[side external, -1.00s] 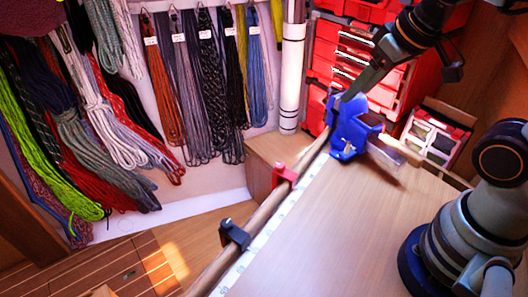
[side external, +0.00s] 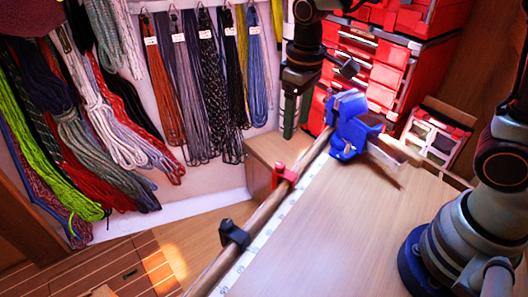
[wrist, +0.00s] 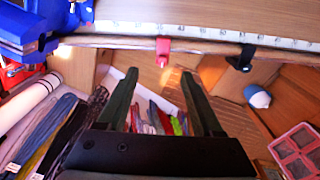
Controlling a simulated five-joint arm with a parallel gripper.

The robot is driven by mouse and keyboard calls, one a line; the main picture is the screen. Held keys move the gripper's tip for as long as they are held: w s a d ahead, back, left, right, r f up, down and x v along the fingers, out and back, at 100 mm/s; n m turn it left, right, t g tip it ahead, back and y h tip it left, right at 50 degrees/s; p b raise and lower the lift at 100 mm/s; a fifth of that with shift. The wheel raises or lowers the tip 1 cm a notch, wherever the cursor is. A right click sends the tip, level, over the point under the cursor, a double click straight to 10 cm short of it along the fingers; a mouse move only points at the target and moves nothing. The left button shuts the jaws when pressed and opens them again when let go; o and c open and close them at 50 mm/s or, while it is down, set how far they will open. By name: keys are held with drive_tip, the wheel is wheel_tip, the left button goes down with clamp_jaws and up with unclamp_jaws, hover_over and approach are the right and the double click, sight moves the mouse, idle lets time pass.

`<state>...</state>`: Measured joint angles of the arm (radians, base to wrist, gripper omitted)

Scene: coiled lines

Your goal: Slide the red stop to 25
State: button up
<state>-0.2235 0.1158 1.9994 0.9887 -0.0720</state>
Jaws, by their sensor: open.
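The red stop (side external: 285,174) sits on the wooden rail (side external: 262,212) along the bench edge. It also shows in the wrist view (wrist: 163,50), just beyond the gap between my fingertips. A white scale strip (side external: 289,206) runs beside the rail; its numbers are too small to read surely. A black stop (side external: 235,236) sits farther along the rail, toward the bottom of the side view and right of the red stop in the wrist view (wrist: 243,57). My gripper (side external: 288,135) hangs open and empty, fingers down, above the red stop in the side view, apart from it.
A blue vise (side external: 347,120) stands at the rail's far end. Red drawer boxes (side external: 365,60) stand behind it. Coiled ropes (side external: 205,90) hang on the left wall. The bench top (side external: 325,230) is mostly clear.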

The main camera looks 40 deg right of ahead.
sight(288, 174)
drive_tip(key=f, duration=1.3)
drive_tip(key=shift+w+a+f, duration=0.2)
drive_tip(key=shift+a, duration=0.2)
clamp_jaws()
idle(0.9)
